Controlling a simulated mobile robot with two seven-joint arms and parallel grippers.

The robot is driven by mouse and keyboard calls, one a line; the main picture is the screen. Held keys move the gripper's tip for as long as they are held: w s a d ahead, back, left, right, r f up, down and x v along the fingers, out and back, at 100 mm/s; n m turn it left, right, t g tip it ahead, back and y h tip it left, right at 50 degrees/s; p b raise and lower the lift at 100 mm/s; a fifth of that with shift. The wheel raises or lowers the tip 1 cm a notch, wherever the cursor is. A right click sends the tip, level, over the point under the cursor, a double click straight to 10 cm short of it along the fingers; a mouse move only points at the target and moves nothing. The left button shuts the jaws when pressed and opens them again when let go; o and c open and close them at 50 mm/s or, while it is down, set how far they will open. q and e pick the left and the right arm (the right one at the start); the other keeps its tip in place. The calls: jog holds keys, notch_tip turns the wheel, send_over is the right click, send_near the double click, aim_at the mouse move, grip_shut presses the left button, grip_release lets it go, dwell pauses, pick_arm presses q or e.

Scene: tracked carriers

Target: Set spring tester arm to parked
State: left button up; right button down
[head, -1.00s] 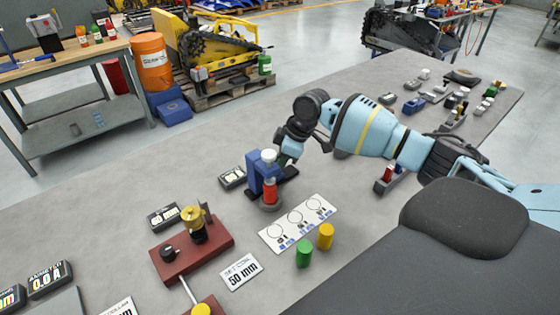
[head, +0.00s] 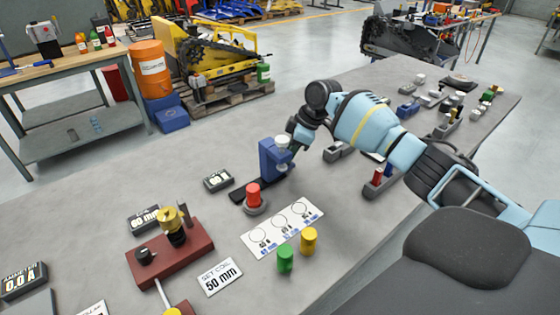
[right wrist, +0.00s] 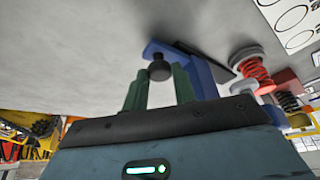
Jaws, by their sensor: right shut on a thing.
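In the right wrist view, the blue arm (right wrist: 196,72) carries a black ball knob (right wrist: 159,70), and the red spring (right wrist: 257,74) stands apart to the right. My right gripper (head: 294,141) is shut on this knob, its green fingers (right wrist: 159,84) on either side. My left gripper is not in view.
A white card with circles (head: 283,229), a green cylinder (head: 285,258) and a yellow cylinder (head: 309,241) are in front. A dark red fixture (head: 169,252) stands front left. Grey bench is bare behind the tester.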

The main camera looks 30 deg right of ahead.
jog(key=shift+d+f, duration=0.15)
jog(key=shift+d, duration=0.45)
jog(key=shift+d+r, duration=0.1)
jog(key=shift+r, duration=0.1)
jog(key=c, duration=1.1)
grip_release()
jog(key=shift+d, duration=0.15)
jog(key=shift+c, duration=0.2)
jog(key=v, duration=0.7)
jog(key=shift+r, duration=0.3)
jog(key=shift+d, duration=0.1)
